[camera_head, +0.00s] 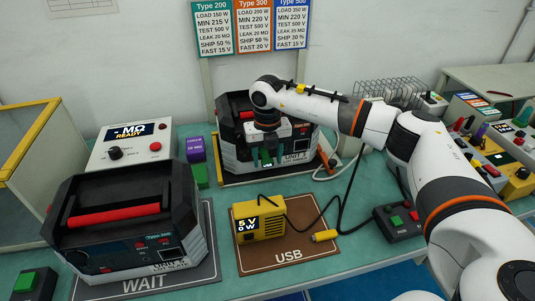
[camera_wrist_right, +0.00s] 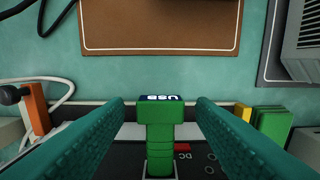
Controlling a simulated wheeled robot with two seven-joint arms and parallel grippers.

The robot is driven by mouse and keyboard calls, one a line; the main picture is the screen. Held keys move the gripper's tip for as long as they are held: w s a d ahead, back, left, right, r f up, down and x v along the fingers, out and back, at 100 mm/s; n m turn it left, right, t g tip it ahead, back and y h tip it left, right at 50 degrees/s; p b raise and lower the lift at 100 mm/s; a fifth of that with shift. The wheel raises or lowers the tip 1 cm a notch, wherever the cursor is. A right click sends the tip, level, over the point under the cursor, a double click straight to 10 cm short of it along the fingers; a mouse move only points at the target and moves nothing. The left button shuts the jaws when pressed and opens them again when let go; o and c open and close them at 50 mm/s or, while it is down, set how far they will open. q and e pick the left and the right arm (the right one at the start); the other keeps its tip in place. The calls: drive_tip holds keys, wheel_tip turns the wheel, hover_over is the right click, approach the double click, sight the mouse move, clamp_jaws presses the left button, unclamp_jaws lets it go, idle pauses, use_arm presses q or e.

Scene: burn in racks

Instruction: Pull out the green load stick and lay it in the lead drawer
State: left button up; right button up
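The green load stick (camera_wrist_right: 160,135) stands in a socket in the panel of the right-hand tester unit (camera_head: 302,158), with a dark label with white letters on its top end. My right gripper (camera_wrist_right: 160,105) is open around it, with one teal finger on each side. A gap shows between each finger and the stick in the right wrist view. In the head view my right gripper (camera_head: 268,156) is in front of the unit and hides much of its front. My left gripper is not in view. I cannot make out which thing is the lead drawer.
A second tester (camera_head: 127,225) with a red handle stands on the WAIT mat (camera_head: 205,270). A yellow USB meter (camera_head: 262,222) with a cable sits on the brown mat (camera_head: 310,262). A button box (camera_head: 397,222) stands right of it. An orange lead clip (camera_wrist_right: 36,108) is beside the unit.

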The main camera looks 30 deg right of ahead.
sight(270, 164)
clamp_jaws()
drive_tip(key=shift+s+a+p, duration=0.2)
drive_tip(key=shift+s+p, duration=0.1)
drive_tip(key=shift+s, duration=0.5)
idle(1.2)
drive_tip(key=shift+s+a, duration=0.15)
drive_tip(key=shift+s, duration=0.55)
